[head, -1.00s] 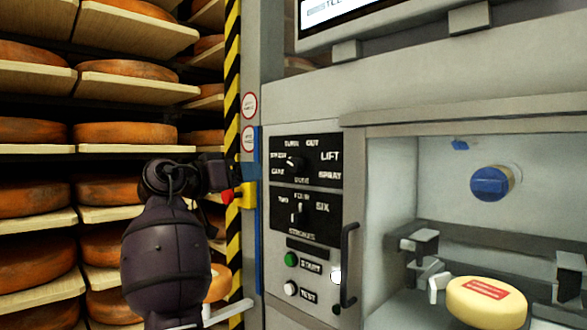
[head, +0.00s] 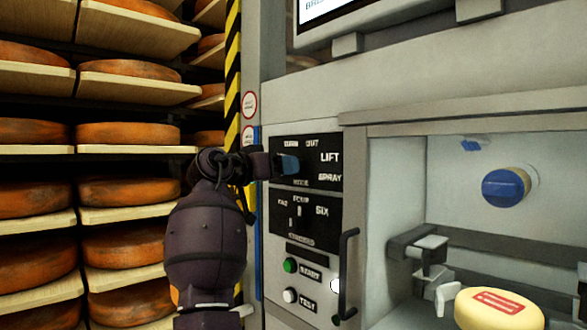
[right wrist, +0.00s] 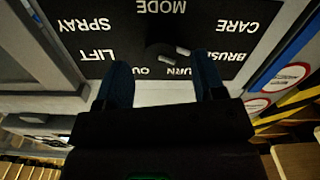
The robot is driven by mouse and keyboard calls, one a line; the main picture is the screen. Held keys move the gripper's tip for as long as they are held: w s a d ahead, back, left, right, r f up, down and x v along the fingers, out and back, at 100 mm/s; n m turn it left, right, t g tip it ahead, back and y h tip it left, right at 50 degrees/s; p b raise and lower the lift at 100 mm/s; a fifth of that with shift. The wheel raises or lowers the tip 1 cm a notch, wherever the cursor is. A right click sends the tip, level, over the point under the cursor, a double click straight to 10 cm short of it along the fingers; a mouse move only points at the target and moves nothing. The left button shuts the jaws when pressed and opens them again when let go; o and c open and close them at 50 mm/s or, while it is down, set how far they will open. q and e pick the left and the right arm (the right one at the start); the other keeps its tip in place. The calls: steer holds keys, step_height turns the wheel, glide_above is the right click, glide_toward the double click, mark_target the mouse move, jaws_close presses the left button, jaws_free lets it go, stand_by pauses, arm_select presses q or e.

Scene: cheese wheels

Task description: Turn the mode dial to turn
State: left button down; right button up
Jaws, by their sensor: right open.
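The mode dial (right wrist: 158,50) is a dark knob with a pale pointer in the right wrist view, which shows the panel upside down. The pointer leans toward the BRUSH and TURN labels; I cannot tell exactly which it marks. My right gripper (right wrist: 160,64) is open, with one dark blue finger on either side of the dial; contact cannot be made out. In the head view my right gripper (head: 287,165) is at the mode panel (head: 330,171) and hides the dial and the labels left of TURN. My left gripper is not in view.
Below sit the strokes panel (head: 318,228), green START button (head: 291,265), white TEST button (head: 290,295) and a vertical black handle (head: 347,275). To the right, an open chamber holds a yellow cheese (head: 490,312) and a blue knob (head: 503,187). Cheese shelves (head: 120,148) stand left.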

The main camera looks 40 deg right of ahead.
steer(key=shift+w+d, duration=0.15)
steer(key=shift+d, duration=1.9)
steer(key=c, duration=0.9)
